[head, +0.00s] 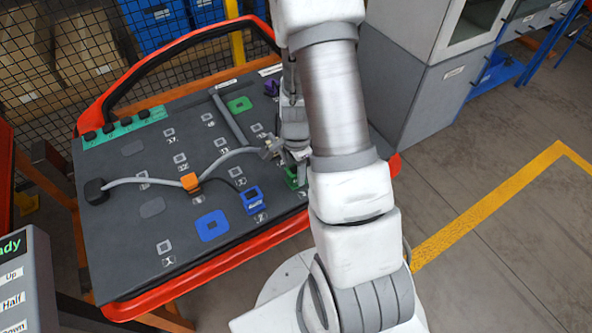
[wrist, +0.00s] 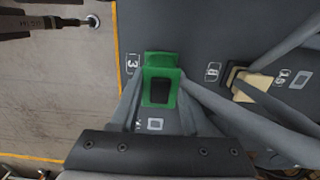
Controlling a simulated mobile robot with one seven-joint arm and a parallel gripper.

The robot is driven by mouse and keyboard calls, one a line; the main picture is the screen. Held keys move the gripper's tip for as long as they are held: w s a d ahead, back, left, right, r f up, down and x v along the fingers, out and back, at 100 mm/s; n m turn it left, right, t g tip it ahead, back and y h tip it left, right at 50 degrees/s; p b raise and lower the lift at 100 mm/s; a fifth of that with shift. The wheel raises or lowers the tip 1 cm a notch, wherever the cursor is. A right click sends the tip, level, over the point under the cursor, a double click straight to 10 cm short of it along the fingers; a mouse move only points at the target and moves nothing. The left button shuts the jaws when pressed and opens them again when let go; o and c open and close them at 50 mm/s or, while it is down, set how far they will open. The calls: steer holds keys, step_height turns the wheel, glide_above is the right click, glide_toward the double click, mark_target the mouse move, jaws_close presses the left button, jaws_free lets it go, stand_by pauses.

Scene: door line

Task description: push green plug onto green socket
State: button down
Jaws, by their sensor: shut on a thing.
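The green plug (wrist: 160,62) is an upright-looking green block with a dark middle. In the wrist view it sits between the grey fingers of my gripper (wrist: 160,95), beside the label 3. In the head view the green plug (head: 291,177) shows only partly at the right side of the board, behind my arm. My gripper is shut on it. I cannot tell whether it touches the board. The green socket (head: 239,104) is a flat green square with a small grey centre, farther back on the board and apart from the plug.
The dark board (head: 130,215) has a red rim. A blue plug (head: 252,200), a flat blue square (head: 212,226) and a purple piece (head: 271,88) are on it. A grey bar (head: 229,119) lies beside the green socket.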

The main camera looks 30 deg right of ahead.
mark_target(295, 168)
steer(key=shift+r+p, duration=2.6)
steer(key=shift+r, duration=0.95)
steer(key=shift+a+f, duration=0.1)
steer(key=shift+a, duration=0.05)
